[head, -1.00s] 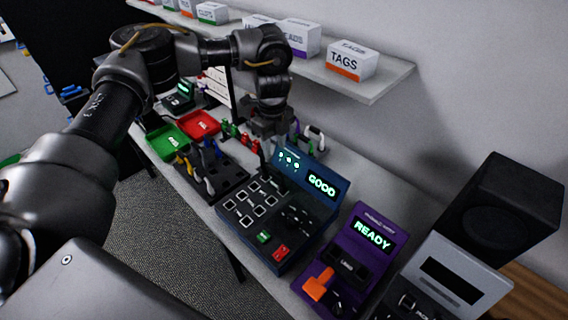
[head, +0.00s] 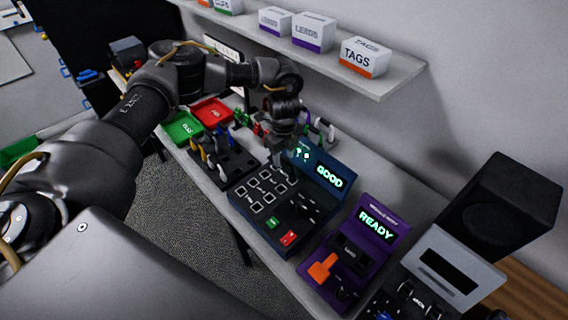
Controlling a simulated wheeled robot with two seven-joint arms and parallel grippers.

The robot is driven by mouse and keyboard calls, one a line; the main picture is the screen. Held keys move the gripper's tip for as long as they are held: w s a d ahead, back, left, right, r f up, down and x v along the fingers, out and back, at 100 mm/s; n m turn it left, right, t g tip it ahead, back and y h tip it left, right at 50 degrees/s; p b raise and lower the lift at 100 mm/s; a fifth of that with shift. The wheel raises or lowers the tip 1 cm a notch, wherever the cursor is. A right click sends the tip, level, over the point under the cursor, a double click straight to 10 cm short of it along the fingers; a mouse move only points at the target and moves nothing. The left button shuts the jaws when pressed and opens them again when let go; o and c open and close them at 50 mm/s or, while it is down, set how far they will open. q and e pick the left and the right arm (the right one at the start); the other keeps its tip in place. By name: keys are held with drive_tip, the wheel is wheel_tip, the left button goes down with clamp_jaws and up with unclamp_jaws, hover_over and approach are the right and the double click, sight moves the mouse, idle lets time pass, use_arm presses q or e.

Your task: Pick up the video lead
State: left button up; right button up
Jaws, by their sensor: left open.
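I cannot tell which lead is the video lead; no lead's label is readable. A black rack (head: 238,167) holds several leads with blue, yellow and white plugs (head: 210,150). More leads, with green, purple and white parts (head: 318,128), stand behind my gripper near the wall. My left gripper (head: 281,160) is open, pointing down over the back edge of the dark blue tester (head: 240,203), whose screen reads GOOD. Its fingers are small and dark, and I see no lead between them. My right gripper is out of view.
A green tray (head: 181,128) and a red tray (head: 211,112) lie left of the rack. A shelf (head: 400,80) with boxes overhangs the bench. A black speaker-like box (head: 500,210) is at right.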

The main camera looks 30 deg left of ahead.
use_arm(q)
wheel_tip(320, 180, down, 2)
drive_tip(key=shift+w+f, duration=0.1)
drive_tip(key=shift+f, duration=0.1)
drive_tip(key=shift+c, duration=0.9)
clamp_jaws()
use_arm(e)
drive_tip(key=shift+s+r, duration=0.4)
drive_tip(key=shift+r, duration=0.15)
